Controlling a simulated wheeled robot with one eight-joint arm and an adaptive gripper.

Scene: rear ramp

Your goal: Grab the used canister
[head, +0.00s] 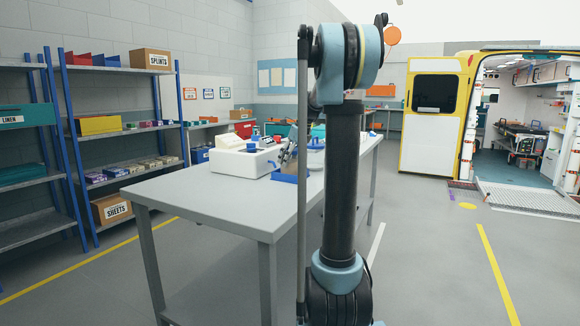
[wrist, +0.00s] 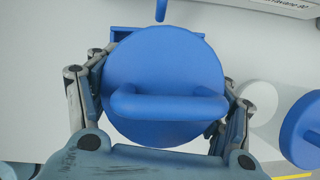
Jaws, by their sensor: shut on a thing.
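A canister with a round blue lid (wrist: 165,70) and a blue bar handle fills the middle of the wrist view. My gripper (wrist: 160,115) has one finger on each side of it and is shut on it. The lid hides the canister's body and the finger contacts. I cannot read any mark telling whether it is the used one. In the head view my gripper (head: 289,152) is over the table, partly hidden by my own arm. A second canister, white with a blue lid (wrist: 302,130), stands to the right in the wrist view, apart from my gripper.
The grey table (head: 225,200) has a clear near end. A white machine (head: 243,160) stands left of my gripper, and a blue tray (head: 285,178) lies close by it. Shelves (head: 120,130) line the left. An open ambulance (head: 470,120) with a ramp (head: 525,197) is at right.

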